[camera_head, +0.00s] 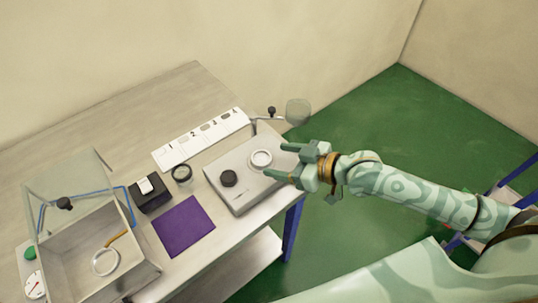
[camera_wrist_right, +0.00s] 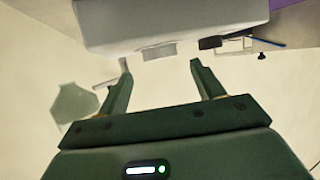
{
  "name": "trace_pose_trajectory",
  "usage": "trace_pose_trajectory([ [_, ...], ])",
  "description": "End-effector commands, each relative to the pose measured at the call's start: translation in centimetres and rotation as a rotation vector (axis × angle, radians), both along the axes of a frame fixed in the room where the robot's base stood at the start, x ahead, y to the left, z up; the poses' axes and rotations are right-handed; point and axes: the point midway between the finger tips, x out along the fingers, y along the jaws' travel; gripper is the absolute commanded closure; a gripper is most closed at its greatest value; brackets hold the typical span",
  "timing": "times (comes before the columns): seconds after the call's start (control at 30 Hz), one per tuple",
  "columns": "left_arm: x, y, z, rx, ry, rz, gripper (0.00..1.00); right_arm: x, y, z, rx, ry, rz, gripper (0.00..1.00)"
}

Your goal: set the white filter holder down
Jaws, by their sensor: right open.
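The white filter holder (camera_head: 261,160), a round ring-like piece, rests on the grey metal block (camera_head: 238,197) near its right end. My right gripper (camera_head: 275,160) is open, its two fingertips just to the right of the holder and apart from each other. In the right wrist view the open fingers (camera_wrist_right: 160,66) point at a short pale cylinder (camera_wrist_right: 159,51) on the block's side, which looks like the holder; nothing is gripped between them. My left gripper is out of view.
A purple mat (camera_head: 184,227) lies left of the block. A clear-lidded metal box (camera_head: 140,282) holds another white ring (camera_head: 105,262). A clear disc (camera_head: 298,111) overhangs the table's far edge.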

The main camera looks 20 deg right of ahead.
Motion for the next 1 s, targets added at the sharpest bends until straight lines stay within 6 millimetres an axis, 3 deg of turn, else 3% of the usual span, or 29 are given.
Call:
trace_pose_trajectory([
  [0.1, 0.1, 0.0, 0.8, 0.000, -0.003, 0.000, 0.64, -2.1, -1.8, 1.2, -0.005, 0.003, 0.002, 0.33],
  [0.33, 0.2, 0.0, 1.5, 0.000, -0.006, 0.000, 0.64, -4.6, -4.0, 2.6, -0.001, 0.003, 0.001, 0.33],
  [1.0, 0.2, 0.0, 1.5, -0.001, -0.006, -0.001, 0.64, -5.0, -4.4, 2.8, 0.000, 0.000, 0.001, 0.33],
])
